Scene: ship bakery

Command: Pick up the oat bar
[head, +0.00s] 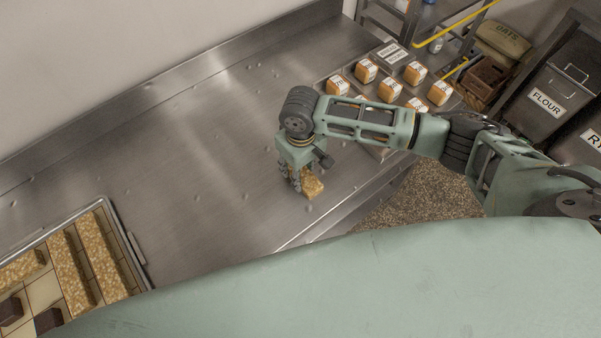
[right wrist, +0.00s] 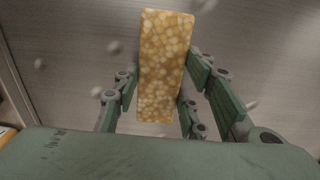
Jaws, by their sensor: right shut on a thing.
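The oat bar (head: 313,187) is a golden, grainy block near the front edge of the steel counter in the head view. My right gripper (head: 296,181) is over it, with its fingers on the bar's left end. In the right wrist view the oat bar (right wrist: 163,62) stands between the fingers of my right gripper (right wrist: 160,95), which is shut on it. I cannot tell whether the bar touches the counter. My left gripper is in neither view.
A tray (head: 122,247) with oat slabs and dark pieces lies at the lower left. Several orange-and-white labelled packs (head: 366,71) stand at the back right. A flour bin (head: 548,92) is beyond the counter. The middle of the steel counter (head: 200,150) is clear.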

